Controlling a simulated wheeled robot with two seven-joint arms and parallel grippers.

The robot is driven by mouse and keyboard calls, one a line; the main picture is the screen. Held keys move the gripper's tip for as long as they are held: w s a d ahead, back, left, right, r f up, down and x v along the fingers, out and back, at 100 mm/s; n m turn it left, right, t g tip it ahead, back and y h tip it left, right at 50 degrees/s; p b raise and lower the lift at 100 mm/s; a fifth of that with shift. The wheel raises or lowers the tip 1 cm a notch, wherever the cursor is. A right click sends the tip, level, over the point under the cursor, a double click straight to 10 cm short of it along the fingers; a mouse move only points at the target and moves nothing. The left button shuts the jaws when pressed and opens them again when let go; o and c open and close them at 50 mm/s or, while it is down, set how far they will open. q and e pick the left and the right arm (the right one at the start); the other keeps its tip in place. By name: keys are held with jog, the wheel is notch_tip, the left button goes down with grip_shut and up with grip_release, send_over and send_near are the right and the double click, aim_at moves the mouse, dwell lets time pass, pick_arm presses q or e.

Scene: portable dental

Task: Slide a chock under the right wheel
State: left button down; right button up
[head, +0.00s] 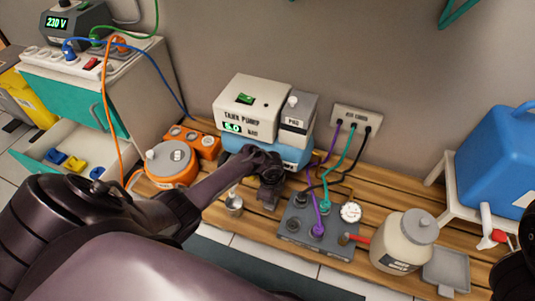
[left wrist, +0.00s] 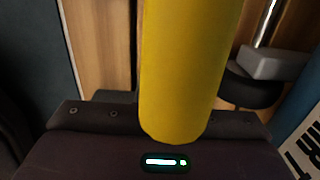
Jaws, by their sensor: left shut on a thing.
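My left gripper (head: 268,188) is low in front of the tank pump unit, near the wooden slatted platform. It is shut on a smooth yellow piece (left wrist: 185,75), which fills the middle of the left wrist view. This may be the chock, but its full shape is cut off there and hidden in the head view. A dark rounded part (left wrist: 252,88) under a grey block, beside a metal rod, shows at the right of the left wrist view; it may be a wheel. I cannot make out the right wheel clearly in the head view.
The tank pump (head: 252,103) stands on the platform (head: 345,262) against the wall. An orange canister (head: 172,165), a grey hose block (head: 310,225), a cream jar (head: 403,240) and a blue container (head: 498,150) surround it. A cabinet (head: 135,85) and small blue and yellow pieces (head: 75,164) are at left.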

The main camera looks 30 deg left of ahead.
pick_arm(q)
jog(key=shift+w+a+b, duration=0.15)
jog(key=shift+w+b, duration=0.2)
jog(key=shift+w, duration=0.3)
jog(key=shift+w, duration=0.2)
jog(key=c, duration=1.5)
grip_release()
jog(key=shift+o, duration=0.2)
